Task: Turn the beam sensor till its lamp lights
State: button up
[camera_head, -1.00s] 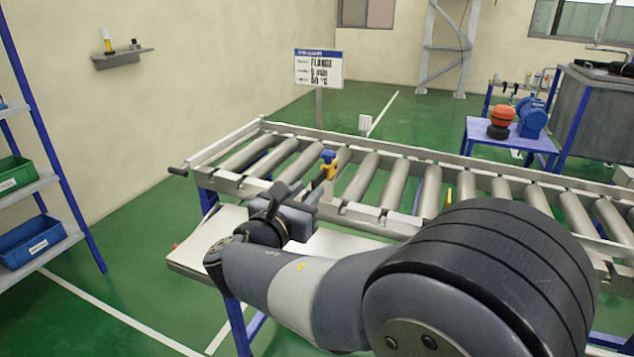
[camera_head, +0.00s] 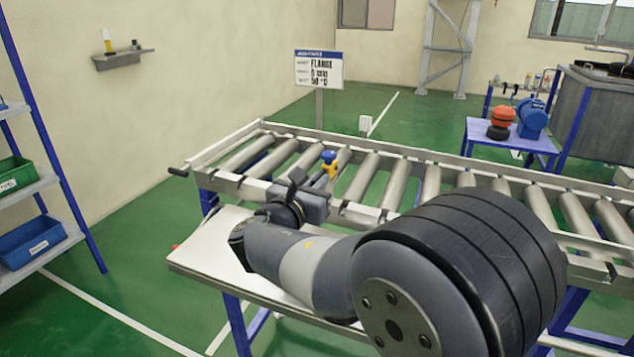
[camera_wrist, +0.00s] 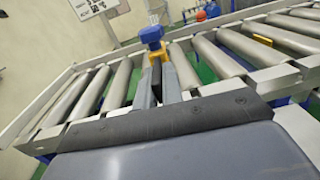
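In the head view the fingers are mostly hidden by my wrist.
The roller conveyor (camera_head: 365,178) runs left to right, its near rail close to my gripper. A pale side table (camera_head: 215,250) lies under my arm. A sign (camera_head: 319,69) stands behind the conveyor.

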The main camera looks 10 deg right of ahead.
grip_shut()
jog(key=shift+s+d+n+t+y+b, duration=0.15)
jog(key=shift+d+n+t+y+b, duration=0.1)
jog(key=shift+n+t+y+b, duration=0.45)
jog(key=shift+p, duration=0.3)
jog(key=o, duration=0.5)
grip_release()
jog(key=shift+a, duration=0.1)
